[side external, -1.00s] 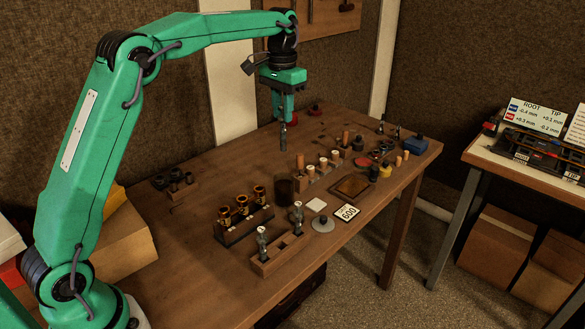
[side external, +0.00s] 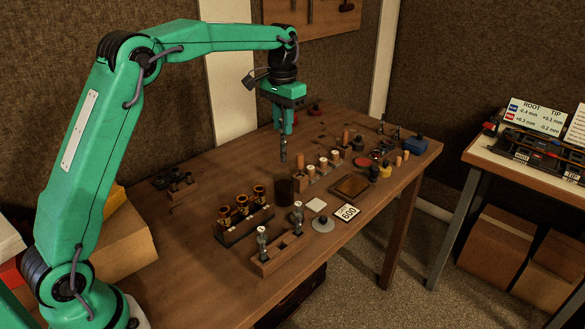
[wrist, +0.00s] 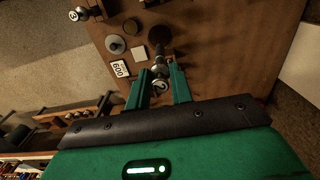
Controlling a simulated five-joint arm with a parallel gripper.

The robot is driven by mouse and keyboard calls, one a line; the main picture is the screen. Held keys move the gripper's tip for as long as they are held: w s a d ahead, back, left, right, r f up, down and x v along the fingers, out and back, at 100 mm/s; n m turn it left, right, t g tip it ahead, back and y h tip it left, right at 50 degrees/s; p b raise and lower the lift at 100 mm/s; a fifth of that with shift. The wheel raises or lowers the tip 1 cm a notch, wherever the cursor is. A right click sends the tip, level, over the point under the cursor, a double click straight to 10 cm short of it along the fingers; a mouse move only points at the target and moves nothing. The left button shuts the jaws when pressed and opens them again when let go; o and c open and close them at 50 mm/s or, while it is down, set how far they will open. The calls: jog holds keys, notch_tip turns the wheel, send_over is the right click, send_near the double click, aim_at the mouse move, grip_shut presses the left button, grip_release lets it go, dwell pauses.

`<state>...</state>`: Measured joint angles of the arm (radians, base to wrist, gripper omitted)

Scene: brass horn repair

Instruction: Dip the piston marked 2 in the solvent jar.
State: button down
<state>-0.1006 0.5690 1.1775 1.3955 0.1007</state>
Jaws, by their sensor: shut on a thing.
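My gripper (side external: 284,133) is shut on the piston marked 2 (side external: 284,151), a grey metal cylinder that hangs upright below the fingers. In the wrist view its cap with the 2 (wrist: 160,86) sits between my green fingertips (wrist: 160,92). The solvent jar (side external: 284,190), dark brown and round, stands on the bench below the piston. The jar also shows in the wrist view (wrist: 158,37), just beyond the piston. The piston's lower end is above the jar's rim and apart from it. The liquid inside cannot be made out.
A wooden rack (side external: 268,267) holds two other pistons at the front, with an empty place between them. Brass-coloured parts in a block (side external: 243,226) stand left of the jar. A number card (side external: 347,213) lies flat.

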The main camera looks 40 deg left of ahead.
aim_at(284, 161)
jog(key=shift+f, duration=5.65)
jog(key=shift+f, duration=0.25)
jog(key=shift+r, duration=0.1)
dwell(1.7)
